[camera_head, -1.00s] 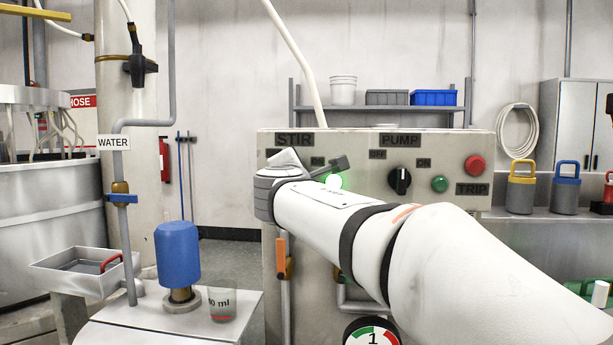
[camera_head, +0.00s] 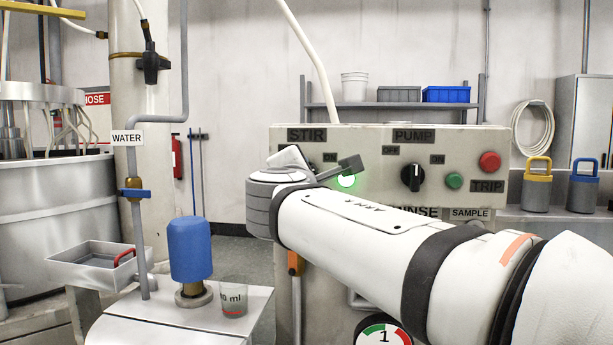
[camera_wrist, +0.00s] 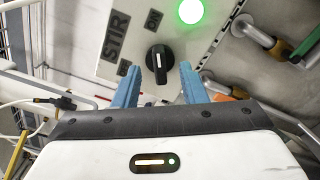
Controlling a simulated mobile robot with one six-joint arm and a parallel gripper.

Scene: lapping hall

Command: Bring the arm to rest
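My arm reaches across the head view from the lower right, with its wrist in front of the left part of the control panel (camera_head: 360,145). My gripper (camera_wrist: 159,67) shows in the wrist view as two blue fingers set apart, with nothing held between them. The black STIR knob (camera_wrist: 157,58) appears between and beyond the fingertips, its white mark roughly upright in that view. A lit green lamp (camera_wrist: 190,11) is just above right of it. In the head view my wrist hides the STIR knob, and I cannot make out the fingers; the green lamp (camera_head: 347,181) glows behind the wrist.
A blue-capped post (camera_head: 190,250) and a beaker (camera_head: 233,297) stand at lower left, near a grey tray (camera_head: 75,262).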

